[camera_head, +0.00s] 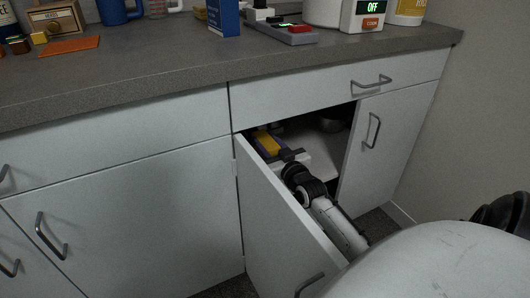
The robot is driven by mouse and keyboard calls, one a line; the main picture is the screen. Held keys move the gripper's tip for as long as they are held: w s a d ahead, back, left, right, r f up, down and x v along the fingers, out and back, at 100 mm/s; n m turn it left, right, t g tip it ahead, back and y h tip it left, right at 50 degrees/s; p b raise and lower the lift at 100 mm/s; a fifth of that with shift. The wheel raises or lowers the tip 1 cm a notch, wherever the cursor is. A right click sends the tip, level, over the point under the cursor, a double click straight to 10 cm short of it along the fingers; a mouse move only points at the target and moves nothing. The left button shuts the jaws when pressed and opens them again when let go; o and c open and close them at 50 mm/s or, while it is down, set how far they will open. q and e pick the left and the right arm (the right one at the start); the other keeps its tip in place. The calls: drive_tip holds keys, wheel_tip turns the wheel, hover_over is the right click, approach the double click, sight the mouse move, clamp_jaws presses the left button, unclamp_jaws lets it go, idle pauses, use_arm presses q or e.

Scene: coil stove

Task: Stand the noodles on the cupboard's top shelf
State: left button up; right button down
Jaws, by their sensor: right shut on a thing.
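The cupboard (322,158) under the counter stands open, its left door (285,225) swung out toward me. My right gripper (279,152) reaches over this door into the upper part of the cupboard. It is shut on a yellow and dark blue packet, which looks like the noodles (268,142). The packet is just inside the opening at the left, near a pale shelf surface (325,152). The gripper and door edge hide part of it, so I cannot tell whether it touches the shelf. My left gripper is not in view.
The right door (372,150) is beside the opening. The counter (150,75) above holds a blue box (223,17), a scale-like device (290,32) and other items along its back.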

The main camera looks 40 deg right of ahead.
drive_tip(key=shift+w+d, duration=0.15)
drive_tip(key=shift+w, duration=0.3)
wheel_tip(320, 180, down, 3)
drive_tip(key=shift+s+f+b, duration=0.1)
drive_tip(key=shift+b, duration=0.95)
drive_tip(key=c, duration=1.6)
unclamp_jaws()
drive_tip(key=shift+f, duration=0.25)
drive_tip(key=o, duration=0.4)
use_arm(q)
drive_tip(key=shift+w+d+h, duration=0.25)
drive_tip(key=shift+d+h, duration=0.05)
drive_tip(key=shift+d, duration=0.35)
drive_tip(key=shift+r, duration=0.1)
use_arm(e)
drive_tip(key=shift+r, duration=0.15)
